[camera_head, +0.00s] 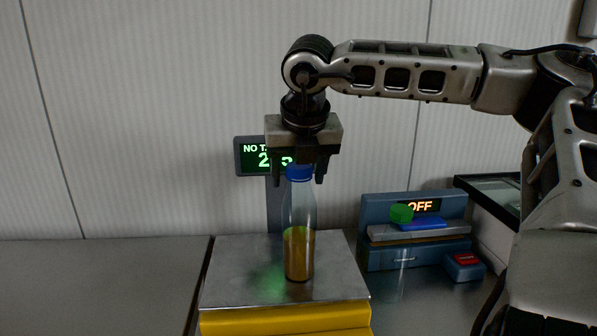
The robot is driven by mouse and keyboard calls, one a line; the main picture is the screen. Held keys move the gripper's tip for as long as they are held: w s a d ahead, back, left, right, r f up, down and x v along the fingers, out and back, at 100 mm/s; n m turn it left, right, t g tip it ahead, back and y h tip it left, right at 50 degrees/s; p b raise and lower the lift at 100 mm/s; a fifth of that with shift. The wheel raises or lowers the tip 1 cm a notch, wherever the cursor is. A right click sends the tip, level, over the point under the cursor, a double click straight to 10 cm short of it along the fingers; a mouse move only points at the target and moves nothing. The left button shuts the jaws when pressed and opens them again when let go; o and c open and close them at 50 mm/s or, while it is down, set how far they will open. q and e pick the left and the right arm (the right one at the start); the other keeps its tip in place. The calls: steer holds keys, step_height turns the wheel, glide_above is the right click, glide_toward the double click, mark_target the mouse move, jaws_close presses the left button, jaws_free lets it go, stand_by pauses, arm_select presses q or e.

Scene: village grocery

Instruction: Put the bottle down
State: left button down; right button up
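A clear bottle (299,225) with a blue cap and an amber-brown filling in its lower part stands upright on the metal plate (230,271) of a scale, right of the plate's middle. My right gripper (299,182) points straight down over the bottle from above. Its two fingers are spread on either side of the cap, with what look like narrow gaps. The bottle's base appears to rest on the plate. My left gripper is not in view.
The scale has a yellow base (285,320) and a lit green display (262,157), partly hidden by my gripper. The counter (95,285) at left is clear.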

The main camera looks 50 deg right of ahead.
steer(key=shift+r, duration=0.1)
steer(key=shift+r+p, duration=0.2)
steer(key=shift+p, duration=0.1)
steer(key=b+v, duration=0.1)
steer(key=v, duration=1)
steer(key=shift+r, duration=0.3)
steer(key=shift+s+a, duration=0.1)
steer(key=shift+a, duration=0.05)
